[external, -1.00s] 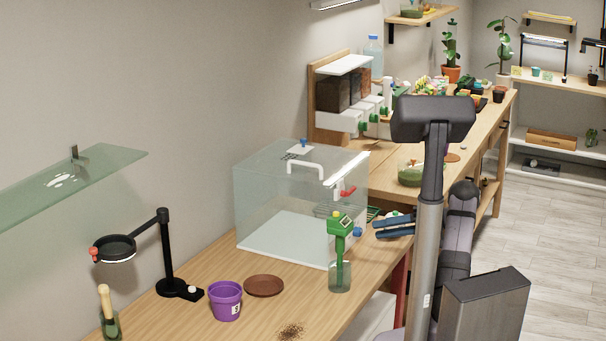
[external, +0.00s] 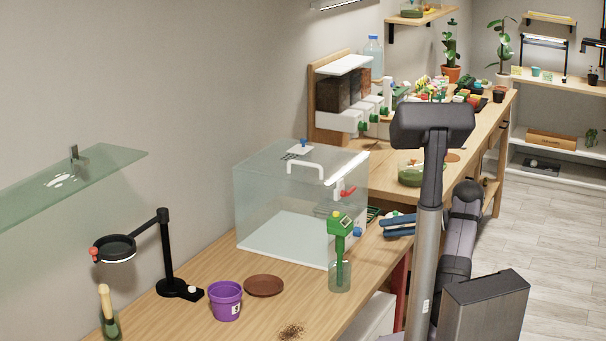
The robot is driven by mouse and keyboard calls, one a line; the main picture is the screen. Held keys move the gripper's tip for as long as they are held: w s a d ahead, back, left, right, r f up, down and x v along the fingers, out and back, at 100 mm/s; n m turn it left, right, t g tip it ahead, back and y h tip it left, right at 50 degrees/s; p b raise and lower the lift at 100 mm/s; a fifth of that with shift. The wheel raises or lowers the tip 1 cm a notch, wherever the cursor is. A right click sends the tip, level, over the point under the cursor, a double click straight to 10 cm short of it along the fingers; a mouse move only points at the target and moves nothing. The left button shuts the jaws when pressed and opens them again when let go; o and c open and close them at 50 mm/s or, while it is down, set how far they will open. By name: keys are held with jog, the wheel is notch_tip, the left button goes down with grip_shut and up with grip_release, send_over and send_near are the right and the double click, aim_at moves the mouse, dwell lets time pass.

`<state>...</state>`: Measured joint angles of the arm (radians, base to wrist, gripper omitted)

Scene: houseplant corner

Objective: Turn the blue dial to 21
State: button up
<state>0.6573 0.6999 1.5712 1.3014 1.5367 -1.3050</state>
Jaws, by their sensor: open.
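The blue dial (external: 357,231) is a small round knob low on the near right side of the clear glass case (external: 290,205). My gripper (external: 384,228) shows as two dark blue fingers just right of the dial, pointing left. The fingers are apart, with no object seen between them, and a small gap separates them from the dial. My arm hides the rest of the gripper. The dial's scale and pointer are too small to read.
A purple pot (external: 225,301) and a brown saucer (external: 264,286) stand on the bench (external: 200,322) at the front.

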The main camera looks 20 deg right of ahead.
aim_at(361, 232)
jog(key=shift+w+a, duration=0.1)
jog(key=shift+p+x, duration=0.85)
jog(key=shift+x, duration=2.7)
